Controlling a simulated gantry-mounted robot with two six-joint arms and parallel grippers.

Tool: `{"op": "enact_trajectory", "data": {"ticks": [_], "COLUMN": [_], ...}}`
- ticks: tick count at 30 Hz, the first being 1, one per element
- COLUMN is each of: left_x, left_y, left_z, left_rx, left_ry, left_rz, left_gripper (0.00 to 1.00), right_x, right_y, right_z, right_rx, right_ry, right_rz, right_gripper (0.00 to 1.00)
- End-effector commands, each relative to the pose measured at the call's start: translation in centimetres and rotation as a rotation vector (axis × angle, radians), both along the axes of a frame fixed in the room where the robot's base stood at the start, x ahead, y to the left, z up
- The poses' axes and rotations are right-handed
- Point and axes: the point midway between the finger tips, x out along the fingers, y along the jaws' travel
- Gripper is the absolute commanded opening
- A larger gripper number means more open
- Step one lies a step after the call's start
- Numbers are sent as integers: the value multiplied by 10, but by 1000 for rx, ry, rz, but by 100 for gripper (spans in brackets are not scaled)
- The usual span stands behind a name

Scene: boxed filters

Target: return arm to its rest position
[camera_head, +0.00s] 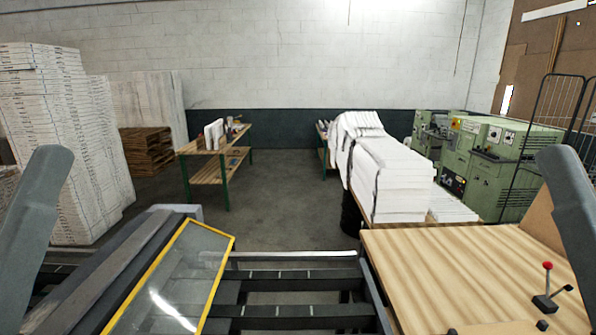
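Grey links of my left arm (35,225) and my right arm (572,215) rise at the left and right edges of the head view. Their upper ends are rounded, and no fingers show on them. Neither gripper is in view, so what they hold cannot be seen. No boxed filter can be made out for certain.
A yellow-framed glassy panel (175,285) lies at the lower left by dark rails (290,311). A wooden tabletop (450,270) at the right bears a small black device with a red knob (547,266). A brown board (543,222) stands at its right edge. White stacks (390,180) stand beyond.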

Motion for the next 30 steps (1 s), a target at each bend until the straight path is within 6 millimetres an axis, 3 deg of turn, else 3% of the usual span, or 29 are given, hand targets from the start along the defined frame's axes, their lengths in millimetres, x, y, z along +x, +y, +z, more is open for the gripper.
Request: {"op": "enact_trajectory", "data": {"ticks": [1,3,6,9,12,30], "left_x": [0,0,0,1,1,1], "left_y": [0,0,0,0,0,0], "left_z": [48,81,120,142,150,146], "left_rx": [-1,-1,-1,-1,0,-1], "left_ry": [0,0,1,2,2,2], "left_rz": [-1,-1,-1,-1,-2,-3], "left_gripper": [75,75,75,75,75,75], "right_x": [0,0,0,0,0,0], "right_y": [0,0,0,0,0,0], "right_z": [48,81,120,143,150,146], "right_rx": [0,0,0,0,0,0], "right_ry": [0,1,0,0,1,1], "right_rz": [0,0,0,0,0,0], "right_gripper": [50,50,50,50,50,50]}}
